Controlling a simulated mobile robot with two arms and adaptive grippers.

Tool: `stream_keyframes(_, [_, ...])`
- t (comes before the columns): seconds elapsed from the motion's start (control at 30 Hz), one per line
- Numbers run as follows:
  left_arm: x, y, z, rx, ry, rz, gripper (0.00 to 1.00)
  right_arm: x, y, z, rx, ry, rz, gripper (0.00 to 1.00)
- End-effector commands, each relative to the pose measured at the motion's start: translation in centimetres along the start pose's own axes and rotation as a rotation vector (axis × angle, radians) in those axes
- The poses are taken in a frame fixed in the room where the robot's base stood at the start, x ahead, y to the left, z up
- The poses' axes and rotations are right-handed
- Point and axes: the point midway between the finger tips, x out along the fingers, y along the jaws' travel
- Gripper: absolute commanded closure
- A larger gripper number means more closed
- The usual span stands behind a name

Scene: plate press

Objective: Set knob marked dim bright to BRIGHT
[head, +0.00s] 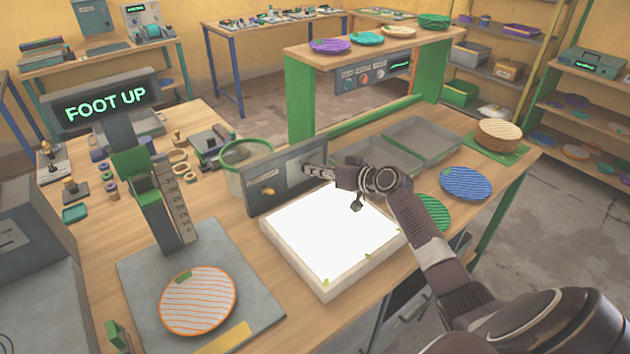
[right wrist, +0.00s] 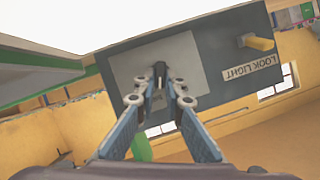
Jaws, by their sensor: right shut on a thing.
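A dark grey panel (head: 287,183) stands upright at the back edge of the light box (head: 330,235), whose top glows white. My right gripper (head: 308,171) reaches the right half of the panel. In the right wrist view its fingers (right wrist: 160,80) are shut on a small dark knob in front of a pale square plate (right wrist: 135,65); the fingers mostly hide the knob. No dim or bright marking can be read. A yellow knob (head: 267,191) sits on the panel's left half; in the right wrist view this yellow knob (right wrist: 258,42) is beside an upside-down LOOK LIGHT label. My left gripper is not in view.
A green-rimmed bin (head: 246,153) stands behind the panel's left end. Grey trays (head: 420,140) lie behind my right arm, with a blue disc (head: 466,183) to the right. A press (head: 165,190) with an orange-striped disc (head: 198,300) stands at the left.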

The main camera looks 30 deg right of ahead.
Motion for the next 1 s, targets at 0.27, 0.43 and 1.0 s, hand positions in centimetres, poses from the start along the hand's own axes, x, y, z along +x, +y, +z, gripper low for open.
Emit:
stream_keyframes(0.27, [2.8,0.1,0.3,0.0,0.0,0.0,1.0,0.1,0.4,0.2,0.154,0.002,-0.063,1.0])
stream_keyframes(0.43, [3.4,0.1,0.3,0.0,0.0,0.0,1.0,0.1,0.4,0.1,0.207,0.002,-0.085,1.0])
stream_keyframes(1.0, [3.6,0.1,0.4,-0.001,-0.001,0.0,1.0,0.0,0.3,0.0,0.239,0.001,-0.098,1.0])
